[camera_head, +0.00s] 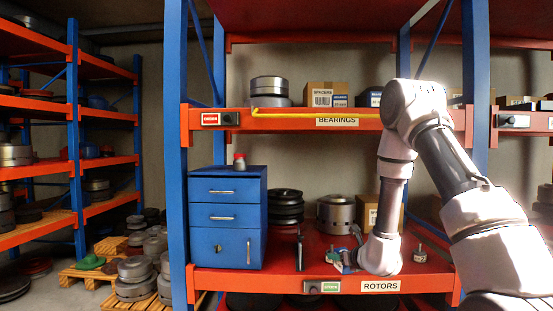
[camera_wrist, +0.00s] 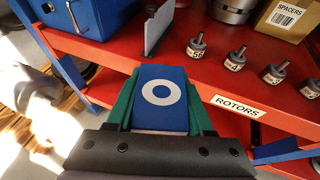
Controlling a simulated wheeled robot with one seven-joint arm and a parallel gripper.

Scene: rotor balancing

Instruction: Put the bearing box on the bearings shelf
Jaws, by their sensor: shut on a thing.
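The bearing box (camera_wrist: 160,117) is blue with a white ring on its face. In the wrist view it sits between the green fingers of my gripper (camera_wrist: 160,96), which is shut on it. In the head view the gripper (camera_head: 341,259) and a small blue part of the box (camera_head: 348,267) show low, in front of the rotors shelf, partly hidden by my arm. The bearings shelf (camera_head: 290,123) is the upper orange beam level with the BEARINGS label.
A blue drawer cabinet (camera_head: 228,225) stands left on the red rotors shelf (camera_head: 265,282). Dark discs, a metal rotor (camera_head: 335,214) and several small labelled weights (camera_wrist: 236,58) are there too. A yellow bar (camera_head: 290,112) runs along the bearings shelf front. Blue uprights flank the bay.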

